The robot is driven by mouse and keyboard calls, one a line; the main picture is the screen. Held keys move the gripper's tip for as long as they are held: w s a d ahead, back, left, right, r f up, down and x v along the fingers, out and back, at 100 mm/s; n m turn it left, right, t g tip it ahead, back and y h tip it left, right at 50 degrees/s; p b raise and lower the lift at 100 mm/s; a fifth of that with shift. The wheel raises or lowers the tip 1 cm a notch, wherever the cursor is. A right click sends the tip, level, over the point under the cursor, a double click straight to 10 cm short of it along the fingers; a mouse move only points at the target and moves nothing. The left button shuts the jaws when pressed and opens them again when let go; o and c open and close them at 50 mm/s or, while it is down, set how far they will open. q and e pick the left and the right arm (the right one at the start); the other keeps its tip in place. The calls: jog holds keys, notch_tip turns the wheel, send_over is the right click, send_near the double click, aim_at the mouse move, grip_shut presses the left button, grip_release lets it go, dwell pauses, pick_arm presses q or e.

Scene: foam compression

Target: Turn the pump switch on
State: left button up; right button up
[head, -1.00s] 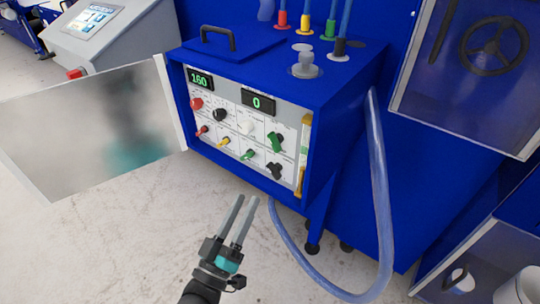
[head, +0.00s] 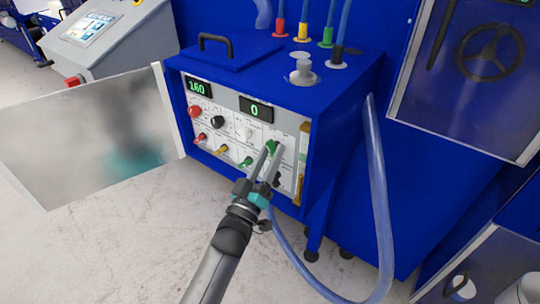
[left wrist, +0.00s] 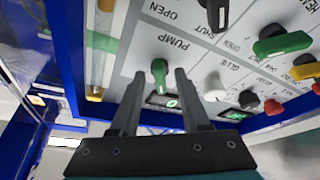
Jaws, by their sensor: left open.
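The control panel (head: 228,118) is on the front of a blue cabinet. The pump switch is a green knob (left wrist: 159,69) beside the printed word PUMP in the left wrist view. In the head view its green top (head: 271,146) shows at my fingertips, partly covered by them. My left gripper (head: 274,146) is open in front of the panel. In the left wrist view the two fingers (left wrist: 158,72) stand apart, with the green knob between their tips in the picture. I cannot tell whether they touch it. My right gripper is not in view.
Displays read 160 (head: 199,86) and 0 (head: 256,107). Red (head: 195,111), black (head: 217,122) and white (head: 243,133) knobs are close by. An open panel door (head: 90,140) stands at the left, and a clear hose (head: 379,190) hangs at the right. The floor in front is clear.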

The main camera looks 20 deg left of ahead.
pick_arm(q)
grip_shut()
dwell(0.4)
